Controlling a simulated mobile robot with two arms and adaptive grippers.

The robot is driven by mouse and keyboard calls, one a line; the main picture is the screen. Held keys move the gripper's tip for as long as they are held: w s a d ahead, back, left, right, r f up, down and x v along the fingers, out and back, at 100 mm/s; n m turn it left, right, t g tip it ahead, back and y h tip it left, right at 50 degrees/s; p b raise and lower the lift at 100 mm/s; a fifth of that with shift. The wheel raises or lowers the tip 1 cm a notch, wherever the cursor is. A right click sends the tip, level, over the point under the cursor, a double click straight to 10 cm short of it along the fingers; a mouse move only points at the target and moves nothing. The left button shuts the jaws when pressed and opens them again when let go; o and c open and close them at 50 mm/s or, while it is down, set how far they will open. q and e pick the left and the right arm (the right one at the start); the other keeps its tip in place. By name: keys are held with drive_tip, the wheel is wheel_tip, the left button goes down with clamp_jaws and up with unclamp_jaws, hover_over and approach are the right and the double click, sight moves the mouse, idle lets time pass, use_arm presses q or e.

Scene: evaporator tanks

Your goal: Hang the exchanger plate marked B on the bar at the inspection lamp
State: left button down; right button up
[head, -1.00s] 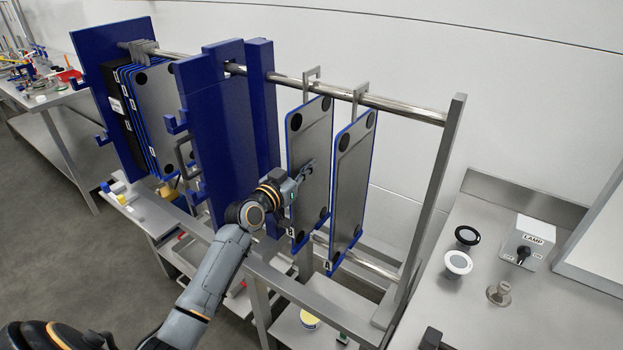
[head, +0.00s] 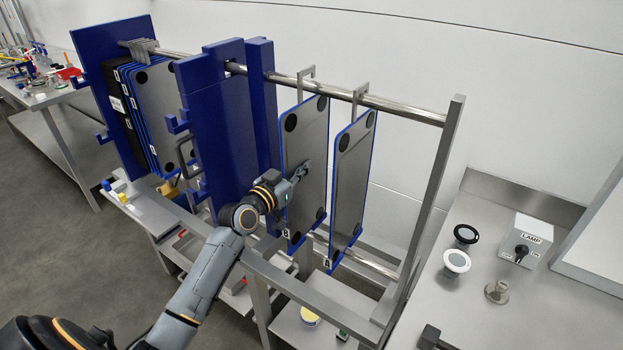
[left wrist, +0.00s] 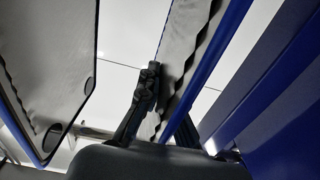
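The exchanger plate marked B (head: 303,140) is grey with blue edges and dark round ports. It hangs by its hook from the upper rail, right of the thick blue frame plate. My left gripper (head: 303,174) is shut on its near edge; one finger lies on the face towards plate A. In the left wrist view plate B (left wrist: 187,50) stands between the fingers, the second finger mostly hidden behind it. The plate marked A (head: 350,185) hangs just to the right. The lamp switch box (head: 533,240) stands on the right bench. I cannot make out a bar there. My right gripper is out of view.
The blue frame plate (head: 225,135) stands close left of plate B. A grey upright (head: 432,190) ends the rack at the right. Several plates (head: 155,110) are packed at the left.

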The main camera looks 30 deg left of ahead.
use_arm(q)
drive_tip(key=shift+s+a+r+p, duration=0.1)
drive_tip(key=shift+s+p, duration=0.1)
drive_tip(key=shift+s, duration=1.1)
drive_tip(key=shift+s+a+r+p, duration=0.1)
drive_tip(key=shift+s+p, duration=0.05)
drive_tip(key=shift+s, duration=1.1)
drive_tip(key=shift+f, duration=0.1)
drive_tip(key=s+a, duration=0.1)
drive_tip(key=s, duration=1.5)
drive_tip(key=shift+b, duration=0.45)
drive_tip(key=shift+a, duration=0.1)
